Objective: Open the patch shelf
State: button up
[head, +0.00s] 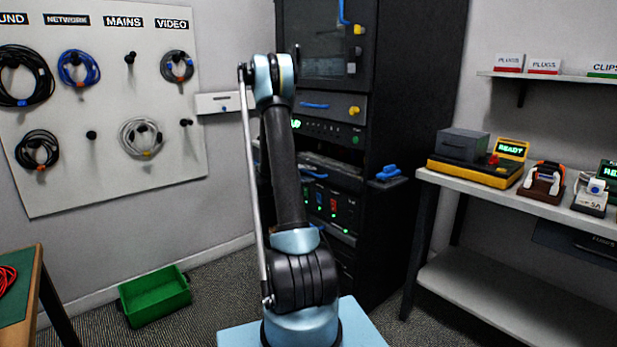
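A dark equipment rack (405,90) stands behind my arm, in the middle of the head view. It has a grey front panel (340,104) with a blue handle (314,105) and a yellow knob (354,111). Above it is a dark glazed door (322,40) with a blue handle at its top. Lower down are dark units with green and red lights. No label reading patch shelf is legible, so I cannot tell which front it is. My arm stands upright before the rack and hides part of its left side. My gripper is not visible.
A right-hand bench (453,182) holds several devices, and a shelf (560,77) above holds boxes. A pegboard (95,187) with cable coils hangs left, beside a white wall box (218,103). A green crate (154,297) lies on the floor. A table corner (38,270) is lower left.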

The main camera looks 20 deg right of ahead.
jog(key=shift+x, duration=0.75)
jog(key=shift+c, duration=0.2)
